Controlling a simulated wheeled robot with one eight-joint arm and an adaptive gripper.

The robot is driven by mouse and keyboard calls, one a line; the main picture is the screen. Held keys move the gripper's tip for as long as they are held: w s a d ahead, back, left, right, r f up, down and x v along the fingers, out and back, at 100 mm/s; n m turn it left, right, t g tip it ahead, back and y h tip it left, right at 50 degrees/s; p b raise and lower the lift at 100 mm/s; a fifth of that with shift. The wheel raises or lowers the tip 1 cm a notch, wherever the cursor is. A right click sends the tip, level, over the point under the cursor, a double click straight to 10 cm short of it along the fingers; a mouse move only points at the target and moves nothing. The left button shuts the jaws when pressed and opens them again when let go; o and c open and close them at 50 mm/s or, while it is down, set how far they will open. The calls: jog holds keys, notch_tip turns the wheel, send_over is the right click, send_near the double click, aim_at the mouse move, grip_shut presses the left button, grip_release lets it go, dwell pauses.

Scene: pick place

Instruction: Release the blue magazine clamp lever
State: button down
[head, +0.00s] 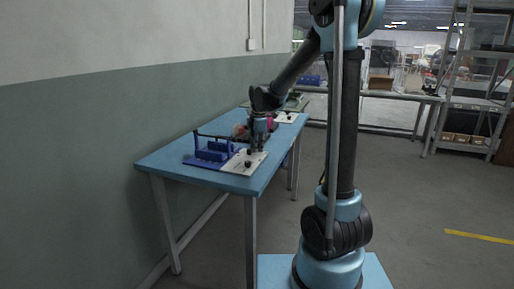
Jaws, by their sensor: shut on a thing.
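A blue magazine fixture (211,150) stands on the near left part of the blue table (168,164). A thin dark bar runs across its top. A white plate (238,163) with dark knobs lies at its right. My gripper (256,148) points down over the far part of the white plate, right of the blue fixture. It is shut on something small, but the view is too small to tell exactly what. The clamp lever cannot be picked out clearly. My gripper hides part of the plate.
A second white plate (286,117) with a dark knob lies farther back on the table, with a small red or pink thing (271,124) nearby. The wall (90,150) runs close along the table's left side. Open floor lies at the right, before a metal shelf (474,105).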

jog(key=c, duration=1.7)
grip_release()
jog(key=shift+w, duration=0.1)
jog(key=shift+r, duration=0.1)
notch_tip(320, 180, up, 12)
jog(key=s, duration=0.2)
jog(key=shift+d+f, duration=0.25)
jog(key=shift+d, duration=0.15)
jog(key=shift+s+d, duration=0.1)
jog(key=shift+s, duration=0.05)
jog(key=s+d+f+m, duration=0.5)
jog(key=s+d+m, duration=0.3)
jog(key=s, duration=0.5)
jog(key=s+d+f+m, duration=0.4)
jog(key=s+d+m, duration=0.4)
jog(key=s, duration=0.4)
jog(key=s+d+f+m, duration=0.3)
jog(key=s+f+m, duration=0.2)
jog(key=s+f, duration=0.3)
jog(key=shift+s+d+h, duration=0.25)
jog(key=shift+h, duration=0.15)
